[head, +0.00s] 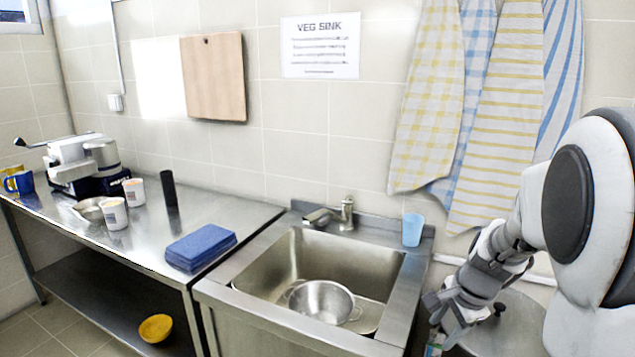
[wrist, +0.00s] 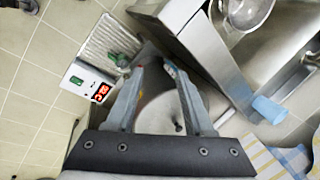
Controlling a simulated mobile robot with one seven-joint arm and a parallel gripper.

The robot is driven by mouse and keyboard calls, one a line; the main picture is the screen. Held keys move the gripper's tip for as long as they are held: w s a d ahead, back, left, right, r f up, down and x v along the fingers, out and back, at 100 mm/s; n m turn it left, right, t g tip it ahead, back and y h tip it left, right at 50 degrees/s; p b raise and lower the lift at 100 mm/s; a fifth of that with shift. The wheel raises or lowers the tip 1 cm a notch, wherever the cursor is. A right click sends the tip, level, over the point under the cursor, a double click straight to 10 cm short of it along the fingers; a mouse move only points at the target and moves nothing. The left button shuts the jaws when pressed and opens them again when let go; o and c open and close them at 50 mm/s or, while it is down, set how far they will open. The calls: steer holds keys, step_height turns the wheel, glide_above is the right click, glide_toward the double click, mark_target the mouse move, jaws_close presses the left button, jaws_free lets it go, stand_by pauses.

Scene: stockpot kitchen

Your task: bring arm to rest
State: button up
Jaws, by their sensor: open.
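My gripper (head: 446,318) is low at the right of the head view, beside the right end of the sink unit. It is in front of a round metal lid (head: 512,322) with a dark knob. In the wrist view my gripper (wrist: 153,68) has its two fingers apart with nothing held between them. The lid (wrist: 158,112) shows behind and between the fingers. My arm comes in from the right edge of the head view.
A sink (head: 392,287) holding a colander (head: 322,299) stands left of my gripper, with a blue cup (head: 412,229) on its rim. Aprons (head: 497,110) hang behind my arm. A steel table (head: 150,235) is farther left. A device with a red display (wrist: 101,92) shows in the wrist view.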

steer(key=s+a+r+n+p, duration=0.1)
steer(key=s+a+r+n, duration=0.2)
steer(key=s+r+n, duration=0.2)
steer(key=s+a+r+n+t+p, duration=0.1)
steer(key=s+a+r+n, duration=0.3)
steer(key=s, duration=0.4)
steer(key=s+a+r+n+t+p, duration=0.1)
steer(key=s+a+r+n+p, duration=0.1)
steer(key=s+r+n, duration=0.4)
step_height(320, 180, up, 2)
steer(key=shift+s+a+r+n+h+p, duration=0.2)
steer(key=shift+s+a+n+h+p, duration=0.15)
steer(key=shift+s+a, duration=0.35)
